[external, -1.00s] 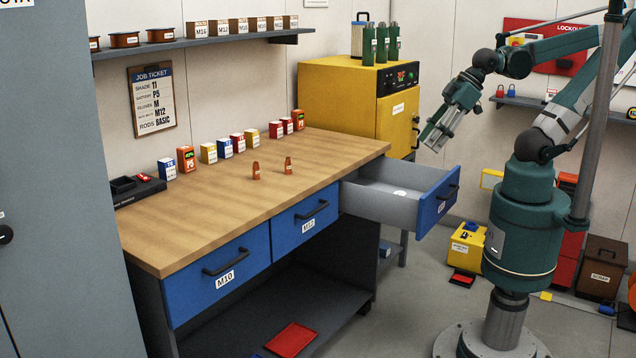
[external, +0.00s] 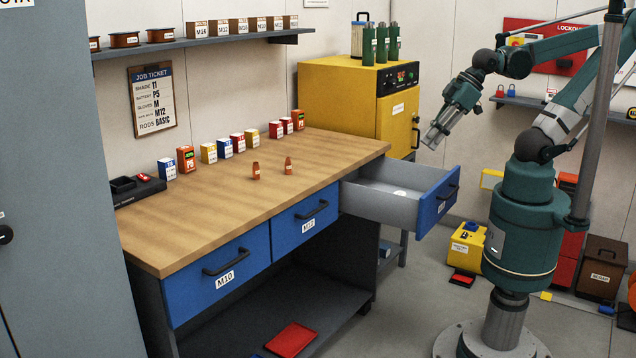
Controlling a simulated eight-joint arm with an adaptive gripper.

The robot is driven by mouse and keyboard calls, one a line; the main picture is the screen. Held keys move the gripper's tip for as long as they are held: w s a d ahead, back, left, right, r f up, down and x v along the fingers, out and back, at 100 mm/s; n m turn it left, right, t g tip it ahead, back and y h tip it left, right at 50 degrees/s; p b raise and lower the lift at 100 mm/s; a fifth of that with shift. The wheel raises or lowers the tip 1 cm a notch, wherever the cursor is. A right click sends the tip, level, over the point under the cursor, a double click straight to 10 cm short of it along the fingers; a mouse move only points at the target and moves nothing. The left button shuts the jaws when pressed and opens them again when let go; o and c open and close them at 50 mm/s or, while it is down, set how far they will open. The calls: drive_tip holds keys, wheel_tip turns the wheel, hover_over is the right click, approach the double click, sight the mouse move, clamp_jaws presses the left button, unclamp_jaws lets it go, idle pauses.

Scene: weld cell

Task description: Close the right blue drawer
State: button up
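The right blue drawer (external: 437,204) is pulled out from the right end of the wood-topped workbench (external: 250,195). Its grey inside shows, with a small white item (external: 400,193) lying in it. Its dark handle (external: 449,198) is on the blue front. My gripper (external: 432,139) hangs above and behind the open drawer, pointing down and left, apart from it. It looks empty, but its fingers are too small to tell open from shut. The left drawer (external: 218,278) and the middle drawer (external: 306,220) are shut.
A yellow oven cabinet (external: 345,105) stands behind the bench's far end. Small boxes and two brown bottles (external: 288,165) stand on the benchtop. A yellow box (external: 467,240) is on the floor right of the drawer. The floor before the drawer is clear.

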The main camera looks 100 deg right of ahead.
drive_tip(key=shift+a+f, duration=0.1)
drive_tip(key=shift+f, duration=0.05)
clamp_jaws()
drive_tip(key=s+a+f+m+g+h, duration=0.3)
drive_tip(key=a+f+m, duration=0.2)
drive_tip(key=f+m, duration=0.4)
drive_tip(key=s+a+f+m+g+h, duration=0.3)
drive_tip(key=f+m, duration=0.6)
drive_tip(key=m, duration=0.7)
drive_tip(key=shift+s+a+m+h, duration=0.35)
drive_tip(key=shift+a+h, duration=0.35)
drive_tip(key=shift+a, duration=0.35)
drive_tip(key=shift+f, duration=0.1)
drive_tip(key=w+d+f+b, duration=0.3)
drive_tip(key=d+f, duration=0.5)
drive_tip(key=shift+w+d+b, duration=0.3)
drive_tip(key=shift+d, duration=0.1)
